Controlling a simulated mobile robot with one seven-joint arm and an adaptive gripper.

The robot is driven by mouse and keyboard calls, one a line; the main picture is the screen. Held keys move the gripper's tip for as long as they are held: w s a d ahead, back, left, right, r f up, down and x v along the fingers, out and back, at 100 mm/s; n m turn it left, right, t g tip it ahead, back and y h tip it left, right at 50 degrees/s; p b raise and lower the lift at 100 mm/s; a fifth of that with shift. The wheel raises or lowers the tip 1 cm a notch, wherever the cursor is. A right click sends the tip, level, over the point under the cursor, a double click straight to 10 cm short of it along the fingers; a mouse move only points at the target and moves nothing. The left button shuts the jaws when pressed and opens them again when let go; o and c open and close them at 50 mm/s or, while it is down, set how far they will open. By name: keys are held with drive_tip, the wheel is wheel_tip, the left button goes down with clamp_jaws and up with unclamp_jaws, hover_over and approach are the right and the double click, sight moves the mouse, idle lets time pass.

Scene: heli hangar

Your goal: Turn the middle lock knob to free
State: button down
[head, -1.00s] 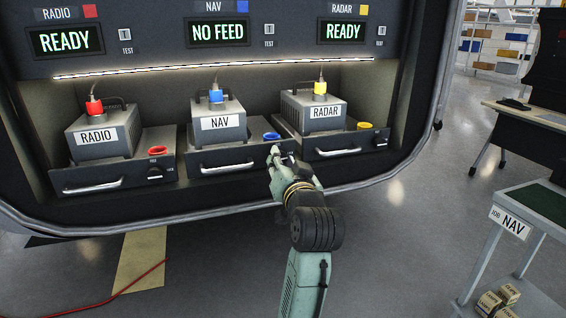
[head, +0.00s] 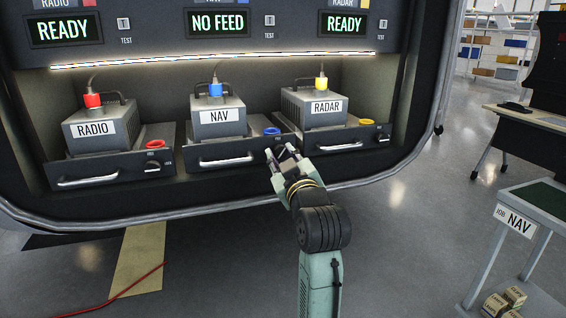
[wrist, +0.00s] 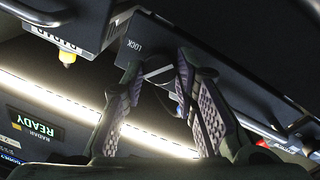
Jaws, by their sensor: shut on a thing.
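The middle tray (head: 222,161), under the NAV unit (head: 215,118), has its lock knob at the right end of its front face. My gripper (head: 282,153) is at that spot, its two fingers pointing at the tray front. In the wrist view my gripper (wrist: 158,72) is shut on the knob beside the printed word LOCK (wrist: 136,46). The NAV display (head: 218,23) reads NO FEED.
The RADIO tray (head: 110,172) at left and RADAR tray (head: 350,142) at right have similar knobs; both their displays read READY. A blue ring (head: 272,131) sits on the middle tray just above my gripper. A NAV-labelled cart (head: 515,220) stands at right.

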drive_tip(key=n+b, duration=0.2)
drive_tip(key=n, duration=0.2)
drive_tip(key=shift+f+n+y, duration=0.15)
drive_tip(key=shift+n+y, duration=0.25)
drive_tip(key=shift+n+b, duration=1)
drive_tip(key=shift+n, duration=0.5)
drive_tip(key=c, duration=1.3)
unclamp_jaws()
drive_tip(key=v, duration=0.8)
drive_tip(key=shift+d, duration=0.1)
